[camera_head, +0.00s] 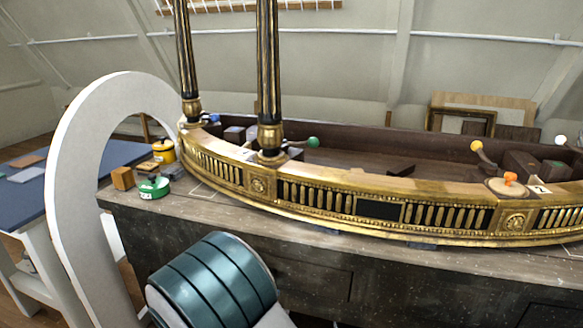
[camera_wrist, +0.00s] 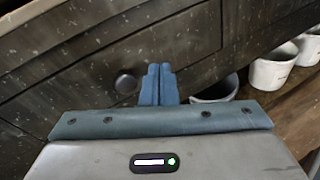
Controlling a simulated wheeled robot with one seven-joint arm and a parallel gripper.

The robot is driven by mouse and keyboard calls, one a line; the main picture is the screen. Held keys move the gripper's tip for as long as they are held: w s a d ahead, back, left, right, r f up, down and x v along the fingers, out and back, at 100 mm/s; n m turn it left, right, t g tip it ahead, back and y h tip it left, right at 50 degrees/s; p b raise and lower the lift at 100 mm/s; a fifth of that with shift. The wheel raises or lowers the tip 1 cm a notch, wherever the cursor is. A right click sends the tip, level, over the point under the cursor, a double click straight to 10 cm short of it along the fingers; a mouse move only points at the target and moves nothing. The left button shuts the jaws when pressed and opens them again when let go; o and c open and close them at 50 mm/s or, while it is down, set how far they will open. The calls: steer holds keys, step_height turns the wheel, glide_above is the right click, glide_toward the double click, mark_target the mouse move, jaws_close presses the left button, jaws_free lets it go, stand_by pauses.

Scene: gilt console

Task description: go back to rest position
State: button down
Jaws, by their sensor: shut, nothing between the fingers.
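My gripper (camera_wrist: 159,85) shows in the wrist view with its two blue fingers pressed together and nothing between them. It hangs in front of the dark, speckled drawer front of the workbench (camera_wrist: 70,60). A round dark knob (camera_wrist: 125,83) is just left of the fingertips in the picture; I cannot tell the gap between them. In the head view my fingers are not visible. There the gilt console (camera_head: 330,203) lies along the bench top, with two black-and-gold columns rising from its left part.
White pots (camera_wrist: 272,68) stand at the right in the wrist view. On the bench top are a green tin (camera_head: 153,187), a yellow pot (camera_head: 164,151) and a wooden block (camera_head: 122,178). A blue-topped table (camera_head: 85,172) is at the left. Picture frames (camera_head: 462,121) lean behind.

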steer(key=s+d+r+m+g+p, duration=0.2)
steer(key=s+d+r+m+g, duration=0.15)
steer(key=d+m, duration=0.2)
steer(key=s+d+r+m+g+y+p, duration=0.1)
steer(key=s+d+r+m+g+p, duration=0.15)
steer(key=d+r+m+g, duration=0.35)
steer(key=s+d+r+m+g+p, duration=0.1)
steer(key=s+d+r+m+g, duration=0.15)
steer(key=d, duration=0.55)
steer(key=s+d+r+m+t+y+p, duration=0.1)
steer(key=s+r+m+y+p, duration=0.5)
steer(key=s+r+m+y, duration=0.2)
step_height(320, 180, up, 4)
steer(key=s+m, duration=0.2)
steer(key=m, duration=0.2)
steer(key=shift+s+d+m+t, duration=0.3)
steer(key=shift+s+t, duration=0.1)
steer(key=shift+d, duration=0.15)
